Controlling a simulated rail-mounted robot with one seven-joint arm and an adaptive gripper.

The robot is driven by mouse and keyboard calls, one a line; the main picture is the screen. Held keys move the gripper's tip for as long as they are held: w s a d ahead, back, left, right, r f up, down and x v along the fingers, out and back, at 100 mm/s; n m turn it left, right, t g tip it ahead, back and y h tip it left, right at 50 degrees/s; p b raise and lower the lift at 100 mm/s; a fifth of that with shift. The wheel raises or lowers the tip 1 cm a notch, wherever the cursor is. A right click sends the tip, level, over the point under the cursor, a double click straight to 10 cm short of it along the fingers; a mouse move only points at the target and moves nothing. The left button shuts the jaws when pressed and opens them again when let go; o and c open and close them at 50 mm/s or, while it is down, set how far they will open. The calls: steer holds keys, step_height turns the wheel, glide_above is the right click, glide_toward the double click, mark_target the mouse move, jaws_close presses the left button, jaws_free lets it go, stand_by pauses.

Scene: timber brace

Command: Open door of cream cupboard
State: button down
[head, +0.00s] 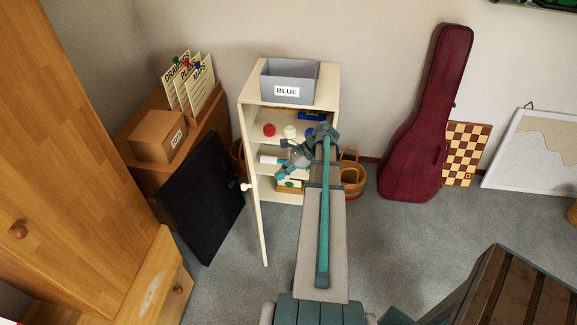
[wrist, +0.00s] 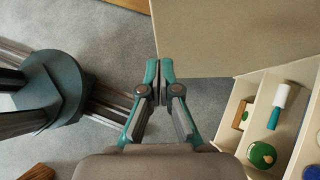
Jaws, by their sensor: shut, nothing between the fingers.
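The cream cupboard (head: 328,90) stands against the back wall. Its door (head: 253,205) is swung wide open on the left side, seen nearly edge-on, with a round knob (head: 246,187) on its outer face. The shelves are exposed. My gripper (head: 283,170) is in front of the cupboard's opening, to the right of the door; my arm hides part of the shelves. In the wrist view, my gripper (wrist: 159,70) has its fingers together and empty, beside the edge of a cream panel that looks like the door (wrist: 235,35). Contact with it cannot be told.
A grey bin labelled BLUE (head: 290,82) sits on top of the cupboard. A black panel (head: 203,195) leans left of the door. A basket (head: 353,175) and a dark red guitar case (head: 425,125) stand to the right.

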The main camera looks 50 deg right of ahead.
mark_target(252, 185)
steer(key=w+a+f+p, duration=0.1)
steer(key=w+a+f, duration=0.1)
steer(key=a, duration=0.3)
steer(key=shift+w+a+f+p, duration=0.2)
steer(key=shift+w+p, duration=0.1)
steer(key=shift+w, duration=0.45)
